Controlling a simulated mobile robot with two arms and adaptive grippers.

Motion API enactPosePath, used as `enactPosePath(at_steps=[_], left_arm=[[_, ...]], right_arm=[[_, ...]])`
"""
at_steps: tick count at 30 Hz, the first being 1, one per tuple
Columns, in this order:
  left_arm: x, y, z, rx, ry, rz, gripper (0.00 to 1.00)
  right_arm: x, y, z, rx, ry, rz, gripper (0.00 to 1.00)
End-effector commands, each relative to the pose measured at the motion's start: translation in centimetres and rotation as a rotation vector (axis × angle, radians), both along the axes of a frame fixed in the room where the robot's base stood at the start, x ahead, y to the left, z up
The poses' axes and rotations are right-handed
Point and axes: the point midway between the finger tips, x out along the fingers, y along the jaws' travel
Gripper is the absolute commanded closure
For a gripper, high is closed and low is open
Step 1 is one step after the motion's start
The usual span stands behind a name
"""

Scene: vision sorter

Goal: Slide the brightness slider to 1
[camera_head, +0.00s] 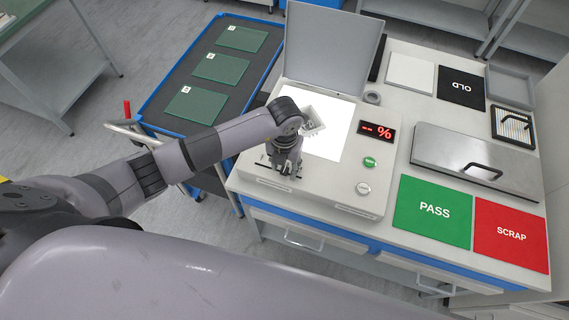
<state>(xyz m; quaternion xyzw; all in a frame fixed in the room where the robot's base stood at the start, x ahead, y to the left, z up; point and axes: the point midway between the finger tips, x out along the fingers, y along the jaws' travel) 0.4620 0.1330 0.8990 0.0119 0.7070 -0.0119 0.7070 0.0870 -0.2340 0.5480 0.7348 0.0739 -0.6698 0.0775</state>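The vision sorter (335,185) is a pale box on the bench with a bright white light panel (345,125) and a raised grey lid (333,45). A small black display (376,132) on it shows red marks and a percent sign. My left gripper (284,172) points down at the front left of the panel, close to the sorter's top. Its fingers are small and dark, so I cannot tell whether they are open or touch anything. I cannot make out the brightness slider; the gripper may hide it. My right gripper is not in view.
A green button (370,162) and a white button (363,188) sit right of the gripper. Green PASS (432,211) and red SCRAP (511,235) mats and a lidded metal box (475,160) lie further right. A blue-edged cart (185,75) with green plates stands left.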

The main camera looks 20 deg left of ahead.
Motion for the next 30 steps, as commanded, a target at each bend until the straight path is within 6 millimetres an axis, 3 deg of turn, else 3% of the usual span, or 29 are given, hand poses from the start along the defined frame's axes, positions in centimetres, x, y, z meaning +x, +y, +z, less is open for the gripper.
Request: enactPosePath(at_steps=[11, 27, 30], left_arm=[[-0.02, 0.00, -0.59, 0.000, 0.000, -0.001, 0.62], [0.00, 0.01, -0.54, 0.000, 0.000, -0.001, 0.98], [0.00, 0.01, -0.53, 0.000, 0.000, -0.001, 1.00]], right_arm=[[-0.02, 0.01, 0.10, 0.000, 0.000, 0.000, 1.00], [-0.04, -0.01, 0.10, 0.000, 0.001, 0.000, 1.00], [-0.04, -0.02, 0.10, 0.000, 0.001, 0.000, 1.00]])
